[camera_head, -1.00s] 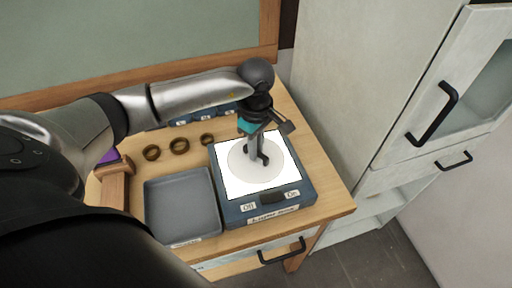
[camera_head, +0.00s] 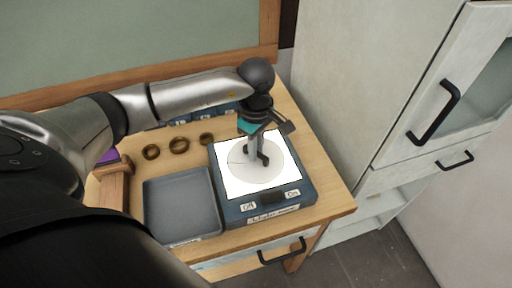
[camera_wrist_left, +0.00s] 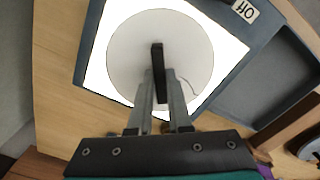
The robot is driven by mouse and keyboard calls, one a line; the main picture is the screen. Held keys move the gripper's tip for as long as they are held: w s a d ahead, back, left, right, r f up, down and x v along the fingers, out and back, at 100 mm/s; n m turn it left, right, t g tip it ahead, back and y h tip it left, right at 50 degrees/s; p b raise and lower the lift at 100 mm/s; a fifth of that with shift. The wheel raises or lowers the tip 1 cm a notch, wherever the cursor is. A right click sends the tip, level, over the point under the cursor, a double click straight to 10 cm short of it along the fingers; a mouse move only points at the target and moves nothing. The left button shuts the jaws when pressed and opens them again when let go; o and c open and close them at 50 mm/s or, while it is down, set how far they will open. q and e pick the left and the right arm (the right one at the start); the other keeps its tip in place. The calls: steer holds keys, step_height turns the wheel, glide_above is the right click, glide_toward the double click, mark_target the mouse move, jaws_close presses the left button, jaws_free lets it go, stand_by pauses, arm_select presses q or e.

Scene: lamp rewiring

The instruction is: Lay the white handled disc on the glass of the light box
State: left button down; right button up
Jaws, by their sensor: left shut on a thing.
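The white handled disc (camera_head: 241,172) is over the bright glass (camera_head: 287,179) of the blue light box (camera_head: 228,212). It looks flat on the glass, but I cannot tell whether a small gap is left. My left gripper (camera_head: 258,158) points down over the disc and is shut on its dark upright handle. In the left wrist view the disc (camera_wrist_left: 125,50) lies within the lit glass (camera_wrist_left: 97,75), with the handle (camera_wrist_left: 157,58) between the fingers (camera_wrist_left: 160,90). A thin dark line shows near the disc's edge. My right gripper is not in view.
A grey tray (camera_head: 150,208) sits left of the light box. Several brass rings (camera_head: 179,145) lie behind the tray. A wooden block (camera_head: 114,186) stands at the far left. A pale cabinet (camera_head: 370,90) stands to the right of the table.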

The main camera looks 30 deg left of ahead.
arm_select(q)
steer(key=shift+c, duration=1.4)
jaws_free()
steer(key=shift+f, duration=0.1)
steer(key=shift+r+p, duration=2.55)
steer(key=shift+r, duration=1.5)
steer(key=shift+s, duration=0.1)
